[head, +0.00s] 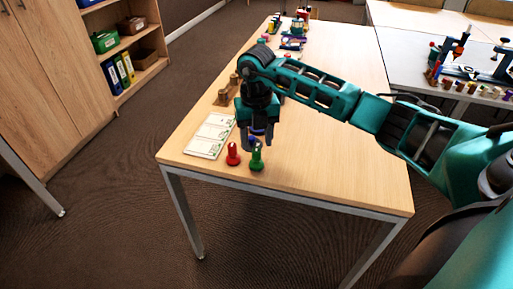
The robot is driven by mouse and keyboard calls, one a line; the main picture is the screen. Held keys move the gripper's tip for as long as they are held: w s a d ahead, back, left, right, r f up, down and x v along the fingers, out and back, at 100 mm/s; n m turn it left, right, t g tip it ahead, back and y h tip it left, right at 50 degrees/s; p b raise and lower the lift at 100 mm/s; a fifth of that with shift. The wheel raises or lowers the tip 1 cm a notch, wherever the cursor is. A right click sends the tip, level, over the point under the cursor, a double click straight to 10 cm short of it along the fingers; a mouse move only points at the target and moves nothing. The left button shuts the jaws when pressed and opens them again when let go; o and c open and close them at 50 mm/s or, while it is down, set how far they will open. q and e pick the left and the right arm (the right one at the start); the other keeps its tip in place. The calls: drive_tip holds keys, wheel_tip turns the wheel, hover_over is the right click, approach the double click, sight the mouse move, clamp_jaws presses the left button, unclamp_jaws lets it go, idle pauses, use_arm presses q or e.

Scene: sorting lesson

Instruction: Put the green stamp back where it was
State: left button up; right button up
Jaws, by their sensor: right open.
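The green stamp (257,157) stands upright near the front edge of the wooden table (330,165). A red stamp (233,155) stands upright just to its left. A blue thing, perhaps another stamp, shows partly behind the green stamp and is mostly hidden by my gripper. My right gripper (257,143) points down above and behind the green stamp. It is open, and its fingers are close to the stamp's top; whether they touch it I cannot tell. My left gripper is not in view.
A white card with printed panels (210,135) lies left of the stamps. Brown wooden pieces (224,94) stand behind it. Several small items crowd the table's far end. The table's right part is clear. A second table (400,50) with tools stands at the right.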

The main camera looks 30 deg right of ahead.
sight(256, 149)
wheel_tip(256, 149, up, 5)
drive_tip(key=shift+r, duration=0.1)
drive_tip(key=s+a+f+n+y, duration=0.1)
drive_tip(key=s+a+y, duration=0.3)
drive_tip(key=a, duration=0.6)
drive_tip(key=s+a+f+n+y, duration=0.2)
drive_tip(key=a+y, duration=0.4)
drive_tip(key=a, duration=0.4)
drive_tip(key=a+r+m+t+y, duration=0.6)
drive_tip(key=a+m+y, duration=0.1)
drive_tip(key=y, duration=0.2)
drive_tip(key=d+f+m+t+h, duration=0.6)
drive_tip(key=d+m+t+h, duration=0.35)
drive_tip(key=m, duration=0.75)
use_arm(q)
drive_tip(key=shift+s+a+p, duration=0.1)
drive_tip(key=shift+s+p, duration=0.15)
drive_tip(key=shift+p, duration=0.05)
use_arm(e)
drive_tip(key=s+d+f+m+g+h, duration=0.1)
drive_tip(key=s+f+m+g+h, duration=0.1)
drive_tip(key=f, duration=0.6)
drive_tip(key=s+d+f+m+g+h, duration=0.2)
drive_tip(key=s+f+m+h, duration=0.2)
drive_tip(key=s+f, duration=0.3)
drive_tip(key=shift+s+d+f+m+g+h, duration=0.25)
drive_tip(key=shift+s+f+m+g+h, duration=0.1)
drive_tip(key=shift+s+m, duration=0.55)
